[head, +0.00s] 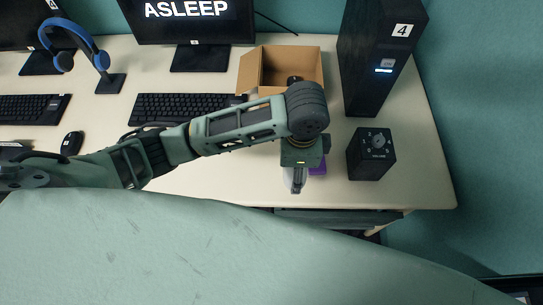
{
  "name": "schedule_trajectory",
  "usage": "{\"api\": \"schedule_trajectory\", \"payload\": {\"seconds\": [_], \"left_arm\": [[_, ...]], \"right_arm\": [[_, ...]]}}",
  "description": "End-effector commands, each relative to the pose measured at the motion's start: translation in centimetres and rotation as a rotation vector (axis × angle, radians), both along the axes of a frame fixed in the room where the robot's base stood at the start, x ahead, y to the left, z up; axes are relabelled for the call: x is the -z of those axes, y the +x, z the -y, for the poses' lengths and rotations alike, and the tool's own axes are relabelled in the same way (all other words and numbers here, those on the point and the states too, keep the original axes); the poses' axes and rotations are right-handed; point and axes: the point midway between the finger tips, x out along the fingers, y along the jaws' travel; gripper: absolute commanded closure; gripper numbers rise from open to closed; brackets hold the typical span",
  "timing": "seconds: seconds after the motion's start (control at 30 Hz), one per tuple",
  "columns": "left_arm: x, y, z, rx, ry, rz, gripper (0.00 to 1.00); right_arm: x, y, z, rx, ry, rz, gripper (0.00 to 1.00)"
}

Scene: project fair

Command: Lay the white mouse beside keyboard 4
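A black keyboard (188,108) lies in front of the monitor reading ASLEEP, left of the tower marked 4; my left arm partly covers its front edge. My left gripper (296,183) points down over the right part of the desk, in front of the open box. A small white shape shows at its fingers; it may be the white mouse, but the wrist hides most of it. I cannot tell whether the fingers are shut on it. My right gripper is not in view.
A cardboard box (252,76) stands open with a dark object inside. A black tower (378,62) and a black knob box (371,155) stand to the right. A purple item (318,166) lies beside my gripper. A black mouse (72,143) and headphone stand (110,83) are left.

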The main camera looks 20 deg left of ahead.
Motion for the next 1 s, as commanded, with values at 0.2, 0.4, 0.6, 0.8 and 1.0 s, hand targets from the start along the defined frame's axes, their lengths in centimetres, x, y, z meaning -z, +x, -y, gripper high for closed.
{"api": "schedule_trajectory", "payload": {"seconds": [0.2, 0.4, 0.6, 0.8, 1.0], "left_arm": [[2.3, 2.5, -3.1, 0.001, 0.007, -0.003, 0.51], [5.0, 5.5, -6.4, 0.001, 0.006, -0.003, 0.51], [6.6, 7.3, -8.3, 0.006, 0.001, 0.0, 0.51], [8.4, 7.5, -8.6, 0.007, 0.003, -0.004, 0.51], [10.7, 7.5, -8.6, 0.006, 0.002, -0.001, 0.51]], "right_arm": [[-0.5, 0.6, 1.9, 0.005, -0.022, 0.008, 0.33], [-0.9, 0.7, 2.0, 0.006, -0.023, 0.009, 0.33], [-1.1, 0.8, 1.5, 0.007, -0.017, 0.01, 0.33], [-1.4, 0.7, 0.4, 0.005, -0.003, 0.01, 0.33], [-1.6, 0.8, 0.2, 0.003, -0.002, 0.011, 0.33]]}}
